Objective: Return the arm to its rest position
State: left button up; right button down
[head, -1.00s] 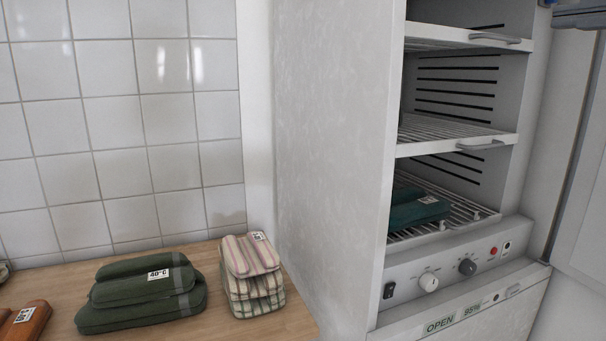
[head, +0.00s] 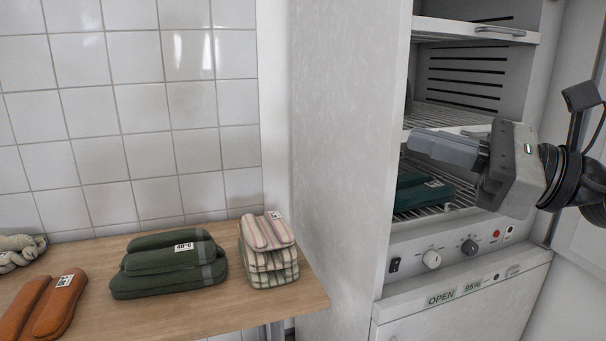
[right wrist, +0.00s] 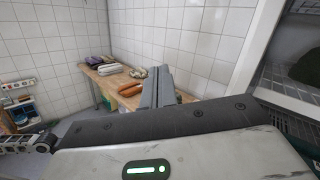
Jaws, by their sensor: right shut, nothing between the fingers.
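My right gripper (head: 428,148) is shut and empty. In the head view its arm comes in from the right, and the fingers point left in front of the open drying cabinet (head: 345,150). It partly hides the cabinet's shelves. In the right wrist view the shut fingers (right wrist: 157,88) point away toward the table. A dark teal folded cloth (head: 424,194) with a white tag lies on the cabinet's lowest rack, below the gripper. My left gripper is not in view.
A wooden table (head: 90,258) holds a green folded stack (head: 165,272), a striped stack (head: 268,262), orange rolls (head: 48,305) and a pale knitted bundle (head: 20,250). The cabinet's control panel (head: 455,245) is below the racks. The open door is at far right.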

notch_tip(320, 180, down, 23)
jog(key=d+m+t+h+p, duration=0.15)
jog(key=m+t+h, duration=0.8)
jog(key=m, duration=2.55)
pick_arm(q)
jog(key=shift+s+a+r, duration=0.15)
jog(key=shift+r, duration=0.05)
pick_arm(e)
jog(key=s+a+f+m+g+h, duration=0.1)
jog(key=s+f+m+g, duration=0.1)
jog(key=s+f+m, duration=0.3)
jog(key=s+f+m+g+h, duration=0.2)
jog(key=s+f+m+g, duration=0.1)
jog(key=f, duration=0.7)
jog(key=s+a+f+m+g+h, duration=0.1)
jog(key=s+f+m+g, duration=0.2)
jog(key=s+f+m, duration=0.3)
notch_tip(320, 180, down, 2)
jog(key=shift+s+a+f+m+h, duration=0.1)
jog(key=shift+s+a+m+h, duration=0.25)
jog(key=shift+m, duration=0.15)
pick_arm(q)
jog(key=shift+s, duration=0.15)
